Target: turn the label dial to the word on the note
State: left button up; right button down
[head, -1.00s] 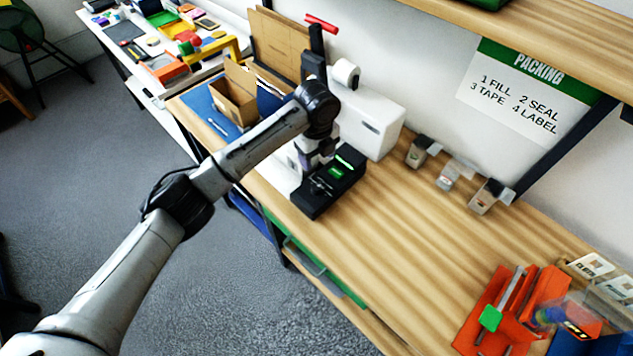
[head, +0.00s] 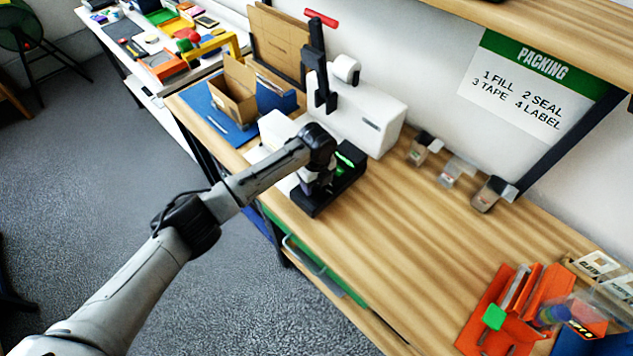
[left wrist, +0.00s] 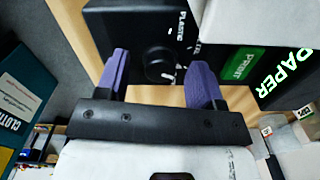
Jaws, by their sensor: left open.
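The black label maker (head: 322,203) stands near the front edge of the wooden bench in the head view, partly hidden by my left arm. In the left wrist view its black top (left wrist: 120,25) carries a round dial (left wrist: 158,66), the word PLASTIC, a green PRINT button (left wrist: 237,60) and a panel with PAPER in green letters (left wrist: 290,75). My left gripper (left wrist: 160,75) is open, its purple fingers on either side of the dial; contact cannot be told. In the head view the left gripper (head: 316,182) is over the label maker. I cannot make out which paper is the note.
A white machine (head: 375,115) with a red-handled lever stands behind the label maker. An open cardboard box (head: 235,95) is on a blue mat to its left. Small dispensers (head: 424,148) line the wall. Orange holders (head: 500,320) are at lower right. The middle bench is clear.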

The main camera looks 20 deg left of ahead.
pick_arm(q)
jog(key=shift+f, duration=0.15)
jog(key=c, duration=0.9)
jog(key=shift+r+n+p, duration=0.2)
jog(key=shift+n+p, duration=0.1)
jog(key=shift+p, duration=0.25)
jog(key=n+p, duration=0.6)
jog(key=p, duration=0.1)
jog(key=shift+r+n, duration=0.1)
jog(key=shift+n, duration=0.2)
jog(key=n+p, duration=0.2)
jog(key=shift+d+n, duration=0.1)
jog(key=shift+n, duration=0.3)
jog(key=n+p, duration=0.2)
jog(key=n, duration=0.1)
jog(key=shift+n, duration=0.3)
jog(key=n+p, duration=0.1)
jog(key=n, duration=0.2)
jog(key=shift+f+n+p, duration=0.2)
jog(key=shift+n+p, duration=0.45)
jog(key=shift+n, duration=0.95)
